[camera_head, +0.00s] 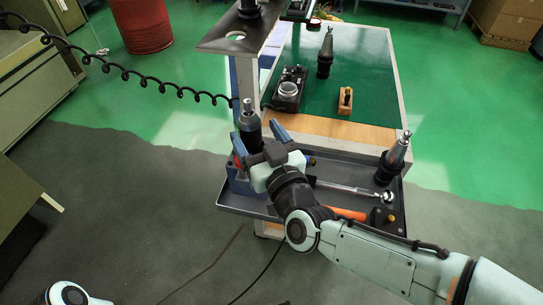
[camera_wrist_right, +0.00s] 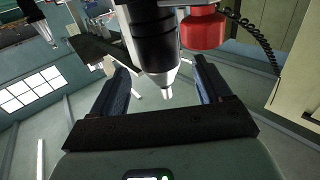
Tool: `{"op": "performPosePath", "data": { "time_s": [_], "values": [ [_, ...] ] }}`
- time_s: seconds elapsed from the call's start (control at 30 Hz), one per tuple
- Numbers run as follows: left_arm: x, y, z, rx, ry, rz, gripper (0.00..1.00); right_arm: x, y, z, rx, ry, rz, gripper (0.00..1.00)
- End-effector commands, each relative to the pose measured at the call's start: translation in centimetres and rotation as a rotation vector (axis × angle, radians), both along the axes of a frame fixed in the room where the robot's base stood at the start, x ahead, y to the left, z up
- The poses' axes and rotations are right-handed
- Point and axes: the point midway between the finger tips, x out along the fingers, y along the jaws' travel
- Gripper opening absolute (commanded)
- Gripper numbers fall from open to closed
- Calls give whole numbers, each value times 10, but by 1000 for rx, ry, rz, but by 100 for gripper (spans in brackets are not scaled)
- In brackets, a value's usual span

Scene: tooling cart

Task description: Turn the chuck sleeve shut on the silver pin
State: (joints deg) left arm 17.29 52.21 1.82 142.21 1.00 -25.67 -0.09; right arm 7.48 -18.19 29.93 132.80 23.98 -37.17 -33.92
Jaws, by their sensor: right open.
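A chuck with a dark sleeve (camera_head: 250,130) and a silver upper end (camera_head: 247,106) stands upright at the cart's left side. In the right wrist view the black sleeve (camera_wrist_right: 155,45) ends in a silver cone, with a short silver pin (camera_wrist_right: 168,95) sticking out of its tip. My right gripper (camera_head: 259,136) is open, its two blue fingers apart beside the chuck. In the wrist view the gripper (camera_wrist_right: 163,85) has a finger on each side of the cone and pin, with gaps showing. My left gripper is out of view.
A grey tray (camera_head: 240,208) holds a ratchet-like tool (camera_head: 350,187), an orange handle (camera_head: 347,213) and a tapered holder (camera_head: 394,160). The green mat (camera_head: 360,60) carries another holder (camera_head: 325,55), a dial device (camera_head: 288,92) and a wooden block (camera_head: 345,101). A coiled cable (camera_head: 150,80) hangs left.

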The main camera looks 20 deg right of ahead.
Motion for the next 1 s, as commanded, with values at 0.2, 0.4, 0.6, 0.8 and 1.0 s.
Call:
{"op": "performPosePath", "data": {
  "time_s": [0.2,0.4,0.6,0.8,1.0],
  "values": [
    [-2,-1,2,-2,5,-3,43,-46,-4,2,-2,-4,-2,78],
    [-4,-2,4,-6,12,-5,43,-67,-5,1,-1,-3,-1,78],
    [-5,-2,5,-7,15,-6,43,-73,-6,0,0,-1,-1,78],
    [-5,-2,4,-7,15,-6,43,-73,-6,0,1,-1,-1,78],
    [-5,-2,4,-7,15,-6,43,-72,-6,0,1,-1,-1,78]
  ]
}}
